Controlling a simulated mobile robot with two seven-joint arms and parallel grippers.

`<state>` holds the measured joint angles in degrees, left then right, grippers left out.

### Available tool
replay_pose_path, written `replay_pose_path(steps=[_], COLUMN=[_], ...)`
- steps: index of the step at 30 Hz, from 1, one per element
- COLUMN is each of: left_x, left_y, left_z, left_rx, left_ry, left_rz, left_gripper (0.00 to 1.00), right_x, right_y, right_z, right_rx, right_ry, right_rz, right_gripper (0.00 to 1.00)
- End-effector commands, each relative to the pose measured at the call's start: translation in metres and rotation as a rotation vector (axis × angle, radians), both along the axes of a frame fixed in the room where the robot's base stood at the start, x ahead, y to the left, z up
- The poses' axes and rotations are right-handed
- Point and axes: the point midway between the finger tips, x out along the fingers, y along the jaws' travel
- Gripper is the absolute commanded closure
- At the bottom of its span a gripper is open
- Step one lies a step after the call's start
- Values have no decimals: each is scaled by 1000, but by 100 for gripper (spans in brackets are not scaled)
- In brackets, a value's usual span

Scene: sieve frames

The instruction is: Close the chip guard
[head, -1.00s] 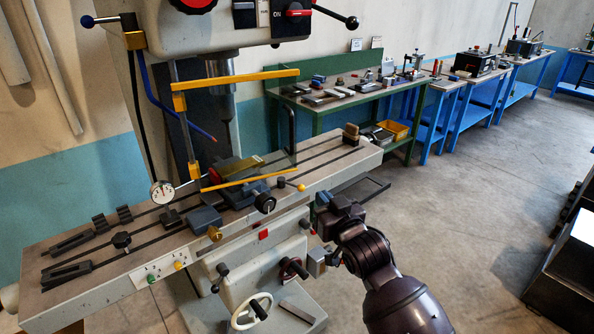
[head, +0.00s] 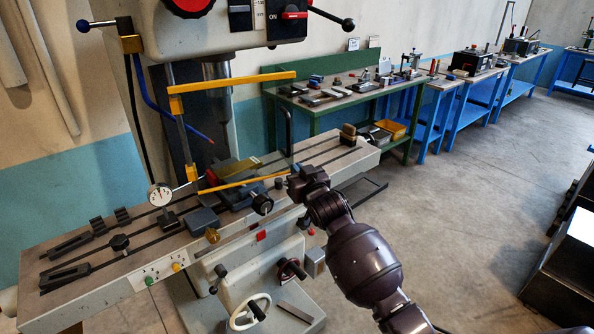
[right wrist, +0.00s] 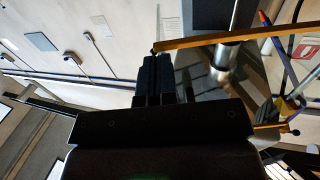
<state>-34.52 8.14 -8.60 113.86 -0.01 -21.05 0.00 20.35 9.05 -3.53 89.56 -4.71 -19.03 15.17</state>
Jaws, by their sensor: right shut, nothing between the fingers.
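The chip guard (head: 232,81) is a clear panel with yellow upper and lower bars. It hangs from a post on the left side of the milling machine and reaches right, in front of the spindle. A dark upright handle (head: 289,132) shows near its right end. My right gripper (head: 292,181) is shut and empty, by the right end of the lower yellow bar; I cannot tell whether it touches. In the right wrist view its fingers (right wrist: 153,75) point at the end of a yellow guard bar (right wrist: 230,38). My left gripper is not in view.
The machine table (head: 90,284) lies below the guard, with a vise (head: 238,192), clamps and a dial gauge (head: 160,194) on or above it. A handwheel (head: 250,312) sticks out below. A green bench (head: 345,92) stands behind.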

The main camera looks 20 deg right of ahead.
Motion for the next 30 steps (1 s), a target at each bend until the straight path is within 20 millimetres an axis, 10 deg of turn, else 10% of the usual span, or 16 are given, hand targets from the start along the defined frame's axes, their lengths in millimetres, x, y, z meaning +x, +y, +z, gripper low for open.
replay_pose_path(steps=[16,30], left_x=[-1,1], left_y=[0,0], left_z=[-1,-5], left_rx=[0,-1], left_ry=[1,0], left_rz=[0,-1], left_gripper=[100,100], right_x=[8,57], right_y=[0,-20], right_z=[0,1], right_rx=[0,-2], right_ry=[0,1], right_rz=[0,76], right_gripper=[100,100])
